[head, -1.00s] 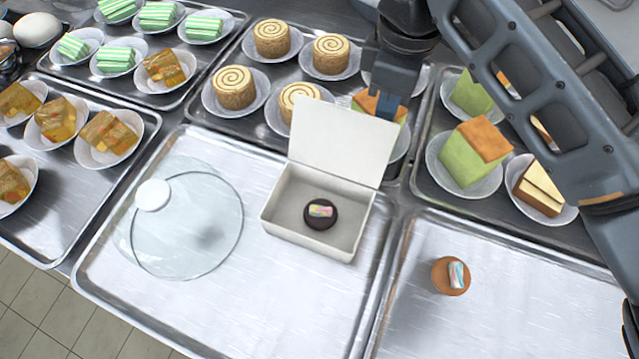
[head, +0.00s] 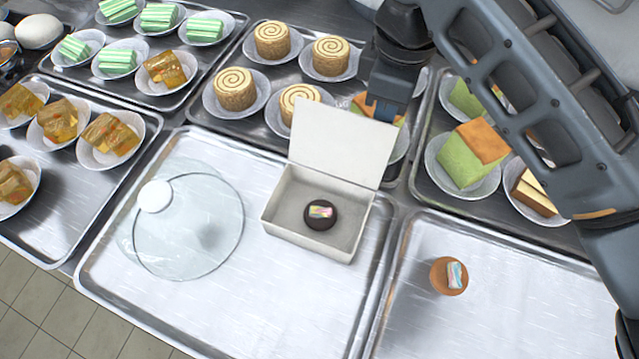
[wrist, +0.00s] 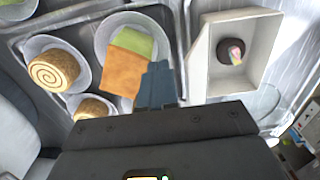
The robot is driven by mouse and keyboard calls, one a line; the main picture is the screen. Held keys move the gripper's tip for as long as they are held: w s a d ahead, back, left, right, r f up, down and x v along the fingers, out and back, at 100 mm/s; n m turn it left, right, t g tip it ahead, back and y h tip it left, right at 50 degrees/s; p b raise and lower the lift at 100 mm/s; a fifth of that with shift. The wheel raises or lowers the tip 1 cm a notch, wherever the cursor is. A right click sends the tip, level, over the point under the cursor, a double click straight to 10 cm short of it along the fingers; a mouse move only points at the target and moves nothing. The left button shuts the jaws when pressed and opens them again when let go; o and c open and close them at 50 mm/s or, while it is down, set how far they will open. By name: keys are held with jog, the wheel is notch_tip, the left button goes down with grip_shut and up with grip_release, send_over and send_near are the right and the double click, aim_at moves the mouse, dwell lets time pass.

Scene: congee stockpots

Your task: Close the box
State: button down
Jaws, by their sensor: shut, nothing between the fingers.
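A white box (head: 308,247) sits on a metal tray with its lid (head: 342,142) standing up at the back, so the box is open. A dark round cake (head: 320,214) with a striped piece on top lies inside. The box also shows in the wrist view (wrist: 200,62), at the upper right, with the cake in it. In the wrist view my gripper (wrist: 158,84) is shut and empty, left of the box and beside a green and orange cake (wrist: 130,60).
A glass lid (head: 190,228) with a white knob lies left of the box. A brown cake (head: 449,276) sits on the right tray. Plates of swirl cakes (head: 236,88) and layered cakes (head: 470,160) stand on the trays behind. The tray in front of the box is clear.

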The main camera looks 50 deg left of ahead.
aim_at(379, 131)
jog(key=shift+s+d, duration=0.15)
jog(key=shift+s, duration=0.1)
jog(key=shift+s+d+p, duration=0.15)
jog(key=shift+s+p, duration=0.15)
jog(key=shift+p, duration=0.05)
jog(key=shift+s+d+p, duration=0.55)
jog(key=shift+s, duration=0.3)
jog(key=shift+s+d, duration=0.2)
jog(key=shift+s, duration=0.1)
jog(key=shift+s+d+p, duration=0.15)
jog(key=shift+s+p, duration=0.1)
jog(key=shift+p, duration=0.1)
jog(key=shift+s+d, duration=0.2)
jog(key=shift+s, duration=0.1)
jog(key=shift+s+d+p, duration=0.45)
jog(key=shift+s, duration=0.3)
jog(key=shift+s+d+p, duration=0.4)
jog(key=shift+s, duration=0.3)
jog(key=shift+w, duration=0.1)
jog(key=shift+w+a, duration=0.55)
jog(key=shift+w, duration=0.3)
jog(key=shift+w+a, duration=0.5)
jog(key=shift+w, duration=0.3)
